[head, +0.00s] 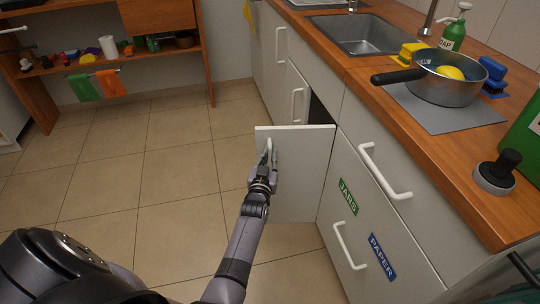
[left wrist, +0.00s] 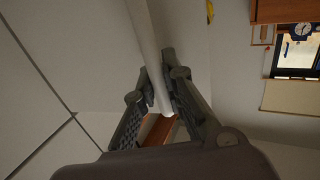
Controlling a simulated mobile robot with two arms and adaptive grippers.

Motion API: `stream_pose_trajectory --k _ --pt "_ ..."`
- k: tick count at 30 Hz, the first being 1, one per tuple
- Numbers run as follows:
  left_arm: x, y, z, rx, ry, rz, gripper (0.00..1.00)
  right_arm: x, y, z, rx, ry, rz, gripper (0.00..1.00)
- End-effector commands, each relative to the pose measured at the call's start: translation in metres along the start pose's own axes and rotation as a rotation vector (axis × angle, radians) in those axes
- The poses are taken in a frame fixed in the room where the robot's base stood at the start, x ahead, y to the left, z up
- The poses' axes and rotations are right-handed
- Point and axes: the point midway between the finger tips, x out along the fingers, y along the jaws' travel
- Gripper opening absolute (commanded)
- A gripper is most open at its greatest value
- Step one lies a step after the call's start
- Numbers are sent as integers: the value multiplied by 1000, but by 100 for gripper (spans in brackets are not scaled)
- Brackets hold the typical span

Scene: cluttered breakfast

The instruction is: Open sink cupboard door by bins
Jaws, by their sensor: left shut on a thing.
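The sink cupboard door (head: 302,160) stands swung out from the cabinet front, beside the drawer fronts labelled JARS (head: 348,196) and PAPER (head: 382,257). A dark opening (head: 317,108) shows behind its top edge. My left gripper (head: 266,158) is at the door's pale bar handle and shut on it. In the left wrist view the handle (left wrist: 147,45) runs down between the two fingers (left wrist: 158,92). The door's lower part is partly hidden by my left arm. My right gripper is not in view.
The wooden counter (head: 445,180) above holds a sink (head: 364,34), a pot (head: 448,82) with a yellow thing inside, a soap bottle (head: 453,34) and brushes. A low shelf (head: 120,62) stands at the back left. The tiled floor (head: 150,160) left of the door is clear.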

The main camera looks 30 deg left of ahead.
Motion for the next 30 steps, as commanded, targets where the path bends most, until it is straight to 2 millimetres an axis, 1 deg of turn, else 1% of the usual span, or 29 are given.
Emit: stream_pose_trajectory --k 7,8,12,22,26,30 --pt "0 -2 0 1 2 -3 0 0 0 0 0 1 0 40" --pt "0 -2 0 1 2 -3 11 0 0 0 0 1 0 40" --pt "0 -2 0 0 2 -3 20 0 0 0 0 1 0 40" --pt "0 -1 -3 0 2 -1 20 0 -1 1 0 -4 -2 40" --pt "0 -1 -16 0 3 -1 20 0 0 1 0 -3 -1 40" --pt "0 -1 -43 -1 6 -2 20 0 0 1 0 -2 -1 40"
